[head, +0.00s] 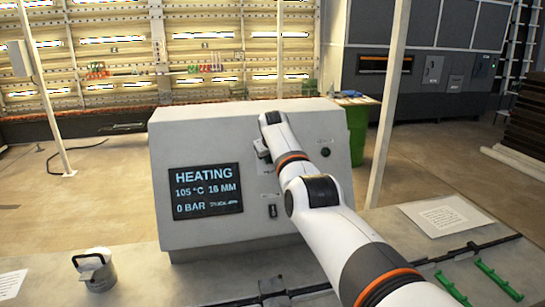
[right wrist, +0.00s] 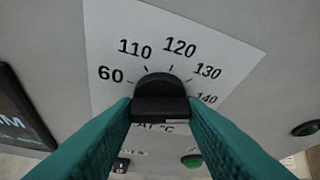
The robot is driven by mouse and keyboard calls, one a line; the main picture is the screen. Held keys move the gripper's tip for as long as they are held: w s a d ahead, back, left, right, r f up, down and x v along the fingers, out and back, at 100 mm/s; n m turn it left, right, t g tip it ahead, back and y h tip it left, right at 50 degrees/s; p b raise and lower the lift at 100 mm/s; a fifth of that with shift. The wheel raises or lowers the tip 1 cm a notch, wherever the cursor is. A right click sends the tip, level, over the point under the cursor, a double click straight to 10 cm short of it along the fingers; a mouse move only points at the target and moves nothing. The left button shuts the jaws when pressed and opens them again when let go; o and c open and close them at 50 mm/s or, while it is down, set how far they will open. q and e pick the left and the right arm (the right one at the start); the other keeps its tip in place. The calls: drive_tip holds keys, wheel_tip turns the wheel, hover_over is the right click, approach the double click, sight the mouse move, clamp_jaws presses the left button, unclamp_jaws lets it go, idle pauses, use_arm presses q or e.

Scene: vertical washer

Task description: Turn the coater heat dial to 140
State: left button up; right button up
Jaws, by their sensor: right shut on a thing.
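The grey coater panel (head: 230,130) stands on the bench, and its screen (head: 205,190) reads HEATING, 105 °C, 16 MM, 0 BAR. My right arm reaches in front of it, and my right gripper (head: 262,152) is at the panel face. In the right wrist view, my green fingers (right wrist: 160,112) are shut on the black heat dial (right wrist: 160,88), one on each side. Its scale shows 60, 110, 120, 130 and 140, with 140 at the right. I cannot tell exactly which mark the dial points to. My left gripper is not in view.
A black knob (head: 325,152) sits right of my arm on the panel, and a switch (head: 272,211) is below. A green button (right wrist: 192,160) is under the dial.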

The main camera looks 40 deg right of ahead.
drive_tip(key=shift+f+m+y, duration=0.1)
drive_tip(key=shift+m+y, duration=0.2)
drive_tip(key=shift+m, duration=0.2)
drive_tip(key=shift+s, duration=0.1)
drive_tip(key=o, duration=1)
drive_tip(key=shift+s+r+b, duration=0.1)
drive_tip(key=shift+r+b, duration=0.2)
drive_tip(key=shift+b, duration=0.35)
drive_tip(key=b+v, duration=0.5)
drive_tip(key=v, duration=0.6)
drive_tip(key=shift+s+b, duration=0.3)
drive_tip(key=shift+b, duration=0.05)
